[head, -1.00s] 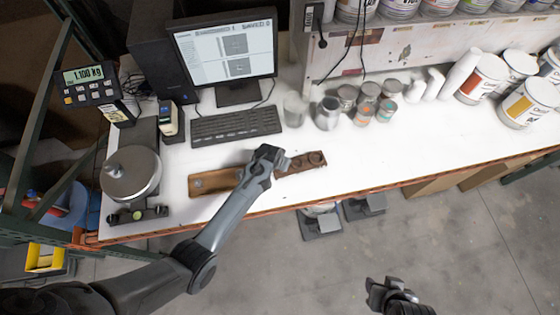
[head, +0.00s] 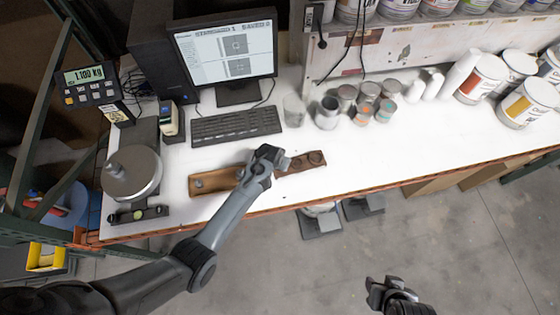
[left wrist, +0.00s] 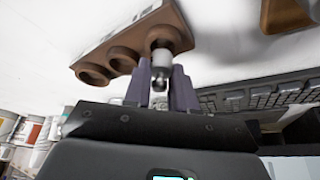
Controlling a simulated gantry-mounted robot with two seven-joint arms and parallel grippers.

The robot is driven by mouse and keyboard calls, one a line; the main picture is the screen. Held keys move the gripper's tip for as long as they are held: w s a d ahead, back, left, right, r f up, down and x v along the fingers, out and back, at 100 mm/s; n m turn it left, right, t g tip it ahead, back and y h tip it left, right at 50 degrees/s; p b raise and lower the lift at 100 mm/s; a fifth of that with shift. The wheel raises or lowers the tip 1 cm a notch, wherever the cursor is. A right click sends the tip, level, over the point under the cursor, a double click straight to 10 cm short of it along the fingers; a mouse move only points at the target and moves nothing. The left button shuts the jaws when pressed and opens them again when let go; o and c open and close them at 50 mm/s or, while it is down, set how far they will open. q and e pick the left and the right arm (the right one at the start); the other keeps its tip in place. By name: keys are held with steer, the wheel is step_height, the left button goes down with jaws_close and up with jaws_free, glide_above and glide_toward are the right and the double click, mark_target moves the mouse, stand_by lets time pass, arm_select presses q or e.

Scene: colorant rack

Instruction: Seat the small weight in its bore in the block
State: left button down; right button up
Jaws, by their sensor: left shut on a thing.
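The brown block (head: 316,159) lies on the white bench, with several round bores in its top. It also shows in the left wrist view (left wrist: 107,64). My left gripper (head: 275,157) is at the block's left end. In the left wrist view its fingers (left wrist: 161,88) are shut on the knob of the small weight (left wrist: 162,62), a short silver cylinder. The weight overlaps the end bore nearest the gripper; I cannot tell how deep it sits. My right gripper (head: 378,289) hangs over the floor, away from the bench, too small to read.
A brown wooden tray (head: 226,177) with a metal piece in it lies left of the block. A scale (head: 140,187) with a metal weight on its pan stands further left. The keyboard (head: 237,125) and small cans (head: 348,92) are behind.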

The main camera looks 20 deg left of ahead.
arm_select(q)
steer(key=shift+f+b, duration=0.7)
steer(key=shift+f, duration=0.2)
steer(key=c, duration=0.8)
jaws_free()
steer(key=shift+c, duration=0.2)
steer(key=shift+r, duration=0.1)
steer(key=shift+s+r, duration=0.25)
steer(key=shift+r, duration=0.3)
steer(key=v, duration=0.9)
steer(key=shift+r, duration=0.2)
steer(key=shift+s, duration=0.1)
